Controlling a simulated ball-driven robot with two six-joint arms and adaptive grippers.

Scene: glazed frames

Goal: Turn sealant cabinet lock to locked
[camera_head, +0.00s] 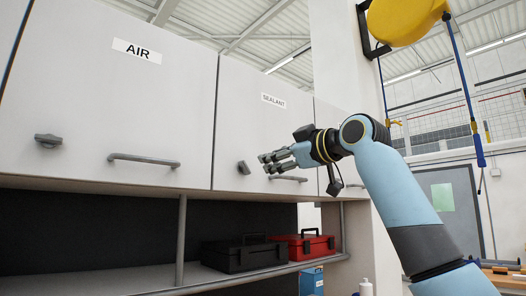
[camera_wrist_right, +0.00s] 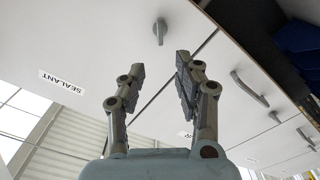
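The sealant cabinet door (camera_head: 262,125) is shut and carries a "SEALANT" label. Its grey lock knob (camera_head: 243,167) sits at the door's lower left and looks tilted diagonally. The knob also shows in the wrist view (camera_wrist_right: 160,31), beyond the fingertips and touched by neither. My right gripper (camera_head: 267,164) is in front of this door, just right of the knob. In the wrist view its fingers (camera_wrist_right: 160,68) are spread with nothing between them. My left gripper is in neither view.
The sealant door handle (camera_head: 288,178) is right of the knob, below my right gripper. The "AIR" door (camera_head: 110,90) on the left has its own lock (camera_head: 48,140) and handle (camera_head: 144,160). A black toolbox (camera_head: 243,256) and a red toolbox (camera_head: 308,245) stand on the shelf below.

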